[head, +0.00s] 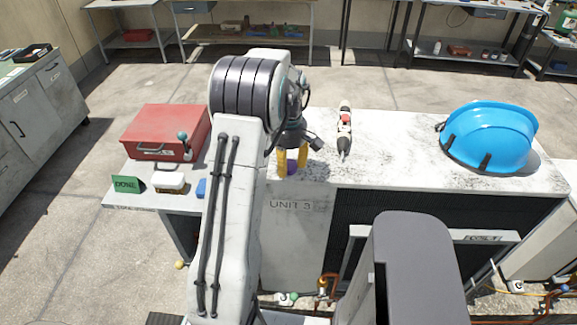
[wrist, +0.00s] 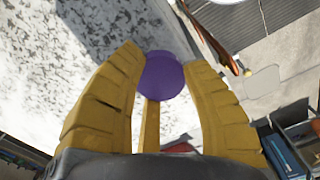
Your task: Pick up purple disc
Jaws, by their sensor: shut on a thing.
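The purple disc (wrist: 162,77) is between the yellow fingertips of my gripper (wrist: 160,72) in the wrist view. My gripper is shut on it, with one finger on each side. Whether the disc still touches that top I cannot tell. My arm hides part of the area to the left.
On the white unit (head: 390,150) lie a cordless driver (head: 345,130) and a blue hard hat (head: 490,135). A red toolbox (head: 165,132), a green DONE sign (head: 127,184), a white block (head: 171,183) and a blue block (head: 201,188) stand at the left. Between driver and hat the top is clear.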

